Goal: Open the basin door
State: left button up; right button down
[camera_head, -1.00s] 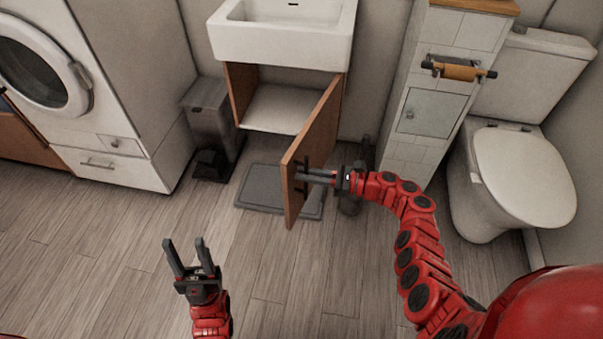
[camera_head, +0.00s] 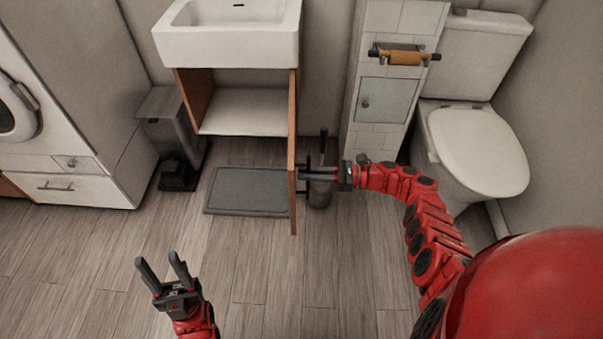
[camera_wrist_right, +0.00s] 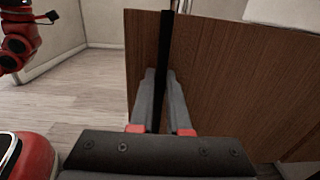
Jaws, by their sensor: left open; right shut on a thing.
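The basin door (camera_head: 292,150) is a brown wooden panel under the white basin (camera_head: 228,40). It stands swung wide open, seen nearly edge-on in the head view, and the white cabinet inside (camera_head: 245,112) shows. My right gripper (camera_head: 308,174) is at the door's right-hand face, shut on the dark door handle (camera_wrist_right: 165,60). In the right wrist view the handle is a black vertical bar between the two fingers, with the brown door (camera_wrist_right: 225,85) behind it. My left gripper (camera_head: 163,270) is open and empty above the floor at lower left.
A grey mat (camera_head: 246,191) lies on the floor left of the door. A grey pedal bin (camera_head: 172,135) stands left of the cabinet. A tiled column (camera_head: 378,140) and a toilet (camera_head: 470,150) stand at right. The front floor is mostly clear.

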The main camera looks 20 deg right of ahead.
jog(key=shift+s+f, duration=0.1)
jog(key=shift+f, duration=0.1)
jog(key=c, duration=1.2)
grip_release()
jog(key=shift+o, duration=0.2)
jog(key=shift+d+r, duration=0.1)
jog(key=b+v, duration=0.8)
jog(key=v, duration=0.9)
jog(key=shift+d, duration=0.15)
